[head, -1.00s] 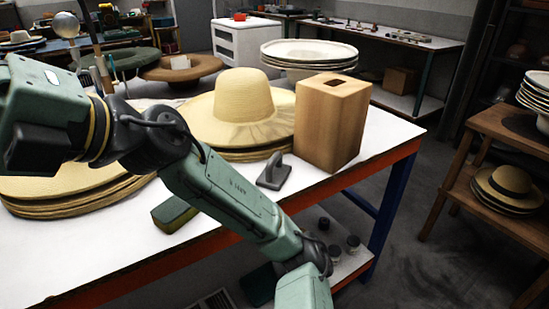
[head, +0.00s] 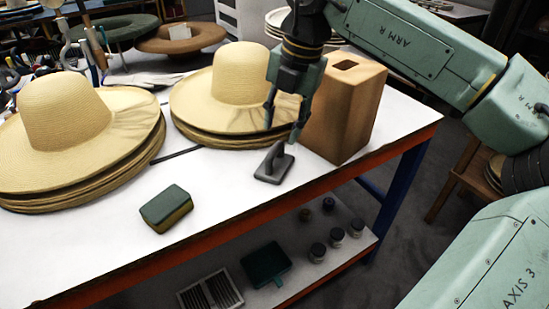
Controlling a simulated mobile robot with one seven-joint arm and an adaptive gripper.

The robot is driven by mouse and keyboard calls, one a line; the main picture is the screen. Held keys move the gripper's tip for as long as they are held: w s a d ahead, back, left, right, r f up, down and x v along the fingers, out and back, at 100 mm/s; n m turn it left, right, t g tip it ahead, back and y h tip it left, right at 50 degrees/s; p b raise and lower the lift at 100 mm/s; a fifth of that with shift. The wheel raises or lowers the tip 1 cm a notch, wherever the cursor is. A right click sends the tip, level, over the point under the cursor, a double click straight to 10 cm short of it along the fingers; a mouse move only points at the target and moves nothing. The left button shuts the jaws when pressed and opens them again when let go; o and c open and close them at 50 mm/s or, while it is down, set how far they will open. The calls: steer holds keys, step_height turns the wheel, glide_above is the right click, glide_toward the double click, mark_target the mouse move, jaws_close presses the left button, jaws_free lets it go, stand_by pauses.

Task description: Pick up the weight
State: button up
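The weight (head: 274,170), a small dark grey block with an upright loop handle, sits on the white table (head: 110,250) near its front edge. It stands just in front of a stack of straw hats (head: 240,90) and to the left of a wooden box. My gripper (head: 282,132) points down above the weight, with its two fingers apart and nothing seen between them. The fingertips appear slightly above the handle; I cannot tell the exact gap in depth.
The tall wooden box (head: 345,110) stands close to the right of my gripper. Another straw hat stack (head: 70,120) is at left. A green and yellow block (head: 167,208) lies near the front edge. Jars (head: 318,252) stand on the lower shelf.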

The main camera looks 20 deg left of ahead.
mark_target(275, 148)
steer(key=f, duration=0.2)
steer(key=a+f+p, duration=0.1)
steer(key=f, duration=0.2)
steer(key=f+p, duration=0.1)
steer(key=f, duration=0.1)
steer(key=shift+s+a+f, duration=0.15)
steer(key=shift+s+a, duration=0.1)
steer(key=shift+c, duration=0.3)
jaws_close()
stand_by(0.4)
